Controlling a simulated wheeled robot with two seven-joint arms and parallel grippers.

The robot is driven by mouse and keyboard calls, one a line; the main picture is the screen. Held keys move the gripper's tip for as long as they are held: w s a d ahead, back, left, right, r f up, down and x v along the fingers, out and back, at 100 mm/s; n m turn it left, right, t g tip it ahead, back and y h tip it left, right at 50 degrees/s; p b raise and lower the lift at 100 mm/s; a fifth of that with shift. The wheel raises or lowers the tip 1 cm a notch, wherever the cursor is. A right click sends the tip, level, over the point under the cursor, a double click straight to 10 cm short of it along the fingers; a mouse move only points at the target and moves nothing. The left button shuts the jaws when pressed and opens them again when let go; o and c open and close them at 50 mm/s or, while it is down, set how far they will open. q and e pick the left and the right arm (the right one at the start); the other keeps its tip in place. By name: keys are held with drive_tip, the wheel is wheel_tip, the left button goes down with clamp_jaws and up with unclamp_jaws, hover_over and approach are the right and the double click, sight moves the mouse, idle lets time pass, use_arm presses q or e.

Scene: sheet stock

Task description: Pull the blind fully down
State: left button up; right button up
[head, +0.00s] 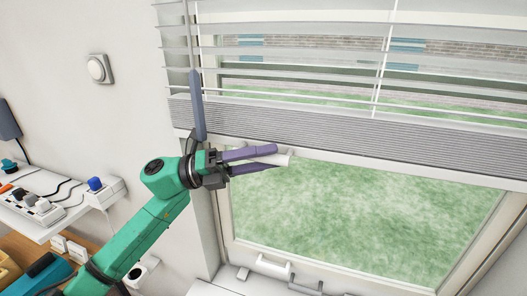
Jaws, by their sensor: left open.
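The blind (350,128) hangs over the upper part of the window. Its slats are spread at the top, and a stack of slats lies just above its pale bottom rail (400,170). The window glass below the rail is uncovered. My left gripper (276,157) is at the left part of the blind's lower edge, with its purple fingers open and pointing right. A short white piece (286,159), perhaps a pull handle, shows between and beyond the fingertips; I cannot tell whether they touch it. My right gripper is out of view.
A white handle (270,265) and a grey one sit at the window's bottom. A shelf (60,215) with a power strip and cables is at left. A round switch (97,69) is on the wall.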

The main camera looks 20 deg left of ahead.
use_arm(q)
drive_tip(key=shift+w+f, duration=0.1)
clamp_jaws()
idle(1.2)
